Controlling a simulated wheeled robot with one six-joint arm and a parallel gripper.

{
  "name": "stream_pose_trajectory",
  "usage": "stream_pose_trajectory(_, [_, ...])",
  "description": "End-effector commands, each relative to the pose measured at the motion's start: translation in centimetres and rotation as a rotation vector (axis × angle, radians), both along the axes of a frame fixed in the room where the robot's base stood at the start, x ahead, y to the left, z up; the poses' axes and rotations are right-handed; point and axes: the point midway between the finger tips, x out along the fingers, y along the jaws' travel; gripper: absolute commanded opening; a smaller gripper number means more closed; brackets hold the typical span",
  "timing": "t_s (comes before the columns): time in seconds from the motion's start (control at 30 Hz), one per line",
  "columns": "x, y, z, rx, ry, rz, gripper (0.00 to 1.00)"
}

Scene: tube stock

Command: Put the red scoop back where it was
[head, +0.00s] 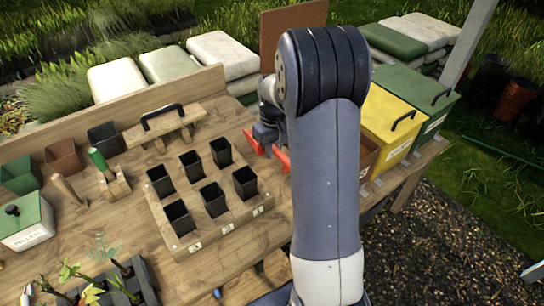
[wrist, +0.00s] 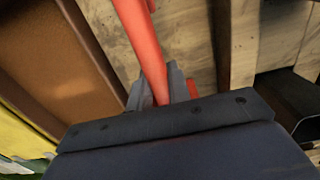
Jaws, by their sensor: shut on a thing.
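The red scoop (wrist: 146,45) shows in the wrist view as a smooth red bar running from the top edge down between the grey fingers of my gripper (wrist: 168,85). My gripper is shut on it. In the head view my gripper (head: 267,137) is over the bench, just right of the black pots, and red parts of the scoop (head: 281,156) show beside and below it. My arm hides part of this area. The scoop's full shape and whether it touches the bench cannot be told.
A pot block (head: 230,232) with several black pots stands left of my gripper. A brown bin (head: 368,153), a yellow bin (head: 392,122) and a green bin (head: 420,92) stand to the right, partly behind my arm. A wooden rack (head: 165,127) with a black handle stands behind left.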

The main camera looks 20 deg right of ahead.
Motion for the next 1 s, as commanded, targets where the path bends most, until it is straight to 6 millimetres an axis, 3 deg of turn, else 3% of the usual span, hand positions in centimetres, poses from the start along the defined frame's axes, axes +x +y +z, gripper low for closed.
stream_pose_trajectory(0.23, [-0.1,0.0,-3.3,0.0,0.003,0.0,0.0])
stream_pose_trajectory(0.63, [0.0,0.0,-4.0,0.0,0.001,-0.001,0.0])
stream_pose_trajectory(0.67, [0.0,0.0,-4.0,0.0,0.001,-0.001,0.2])
stream_pose_trajectory(0.9, [0.0,0.0,-3.9,0.001,0.001,-0.001,0.39])
stream_pose_trajectory(1.0, [0.0,0.0,-3.9,0.001,0.001,-0.001,0.4])
